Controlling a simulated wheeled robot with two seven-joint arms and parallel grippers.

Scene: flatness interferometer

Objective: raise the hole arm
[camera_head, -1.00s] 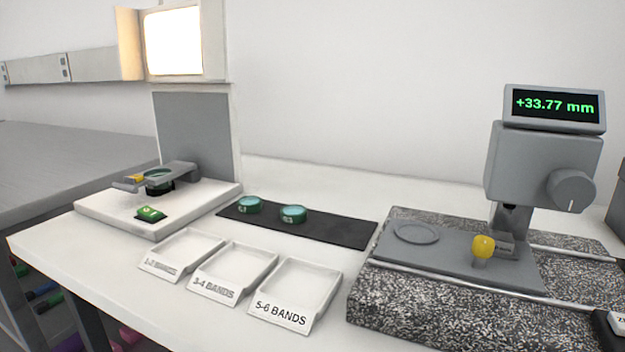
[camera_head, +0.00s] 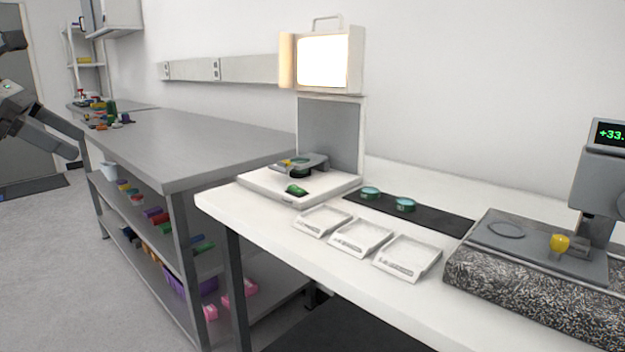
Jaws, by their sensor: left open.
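The interferometer's white base (camera_head: 325,197) stands at the left end of the white table, with a grey panel (camera_head: 327,137) behind it. The grey hole arm (camera_head: 314,160) lies roughly level low over the base, with a yellow tab (camera_head: 287,162) at its left end. A dark round part (camera_head: 300,172) sits under the hole arm. A green block (camera_head: 296,189) lies on the front of the base. My right gripper is out of view.
A bright lamp box (camera_head: 323,62) tops the panel. Two teal discs lie on a black mat (camera_head: 440,216), with white trays (camera_head: 363,236) in front. A granite gauge stand (camera_head: 520,278) is at right. A grey bench (camera_head: 190,140) with loaded shelves stands left; open floor lies before it.

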